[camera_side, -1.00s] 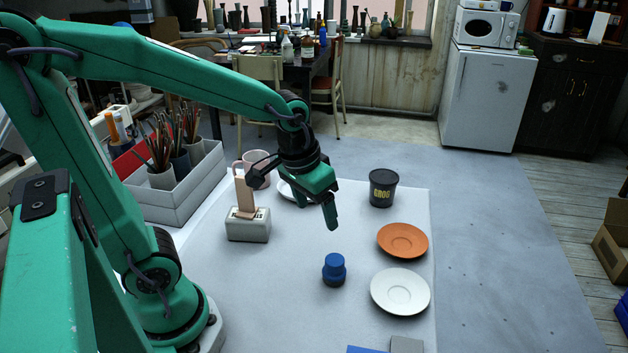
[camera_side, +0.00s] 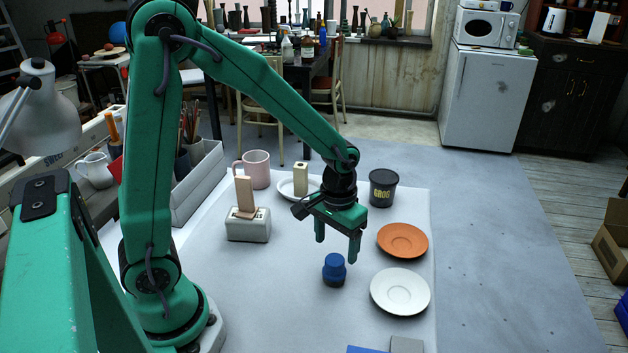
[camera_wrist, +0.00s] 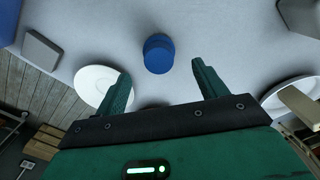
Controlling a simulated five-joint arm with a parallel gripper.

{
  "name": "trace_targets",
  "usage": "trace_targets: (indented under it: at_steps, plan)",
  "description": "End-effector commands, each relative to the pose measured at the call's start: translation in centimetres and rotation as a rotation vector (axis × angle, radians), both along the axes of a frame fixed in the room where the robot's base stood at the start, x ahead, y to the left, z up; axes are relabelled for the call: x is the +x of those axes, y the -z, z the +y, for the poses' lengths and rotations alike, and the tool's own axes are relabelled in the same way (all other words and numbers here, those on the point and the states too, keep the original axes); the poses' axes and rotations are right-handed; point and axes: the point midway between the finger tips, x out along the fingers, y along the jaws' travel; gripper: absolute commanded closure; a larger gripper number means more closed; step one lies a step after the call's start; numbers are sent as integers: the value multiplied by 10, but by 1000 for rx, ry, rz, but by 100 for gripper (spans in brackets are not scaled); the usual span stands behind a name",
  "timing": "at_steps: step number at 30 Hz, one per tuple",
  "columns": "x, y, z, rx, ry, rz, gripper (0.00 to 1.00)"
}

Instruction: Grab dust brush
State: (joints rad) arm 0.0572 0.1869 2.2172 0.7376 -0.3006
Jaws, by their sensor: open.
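A short, round blue piece with a dark lower edge (camera_side: 334,267), which looks like the dust brush, stands upright on the pale work surface. In the wrist view it (camera_wrist: 158,53) appears just past the fingertips, between their lines. My gripper (camera_side: 337,249) is open and empty, fingers pointing down. It hangs close above and behind the blue piece in the side view, apart from it. The wrist view shows both fingers of my gripper (camera_wrist: 160,72) spread wide.
A white saucer (camera_side: 400,291) and an orange saucer (camera_side: 402,240) lie to the right. A dark GROG tub (camera_side: 383,187) stands behind. A grey block with a wooden piece (camera_side: 247,228), a pink mug (camera_side: 256,169) and a white plate (camera_side: 291,191) are left. Surface before the blue piece is clear.

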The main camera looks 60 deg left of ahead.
Motion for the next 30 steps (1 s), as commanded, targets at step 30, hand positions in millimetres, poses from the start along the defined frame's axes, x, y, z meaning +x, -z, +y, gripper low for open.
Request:
trace_targets:
  at_steps: [30]
  plan:
    - [-2,61,-2,0,1,3,29]
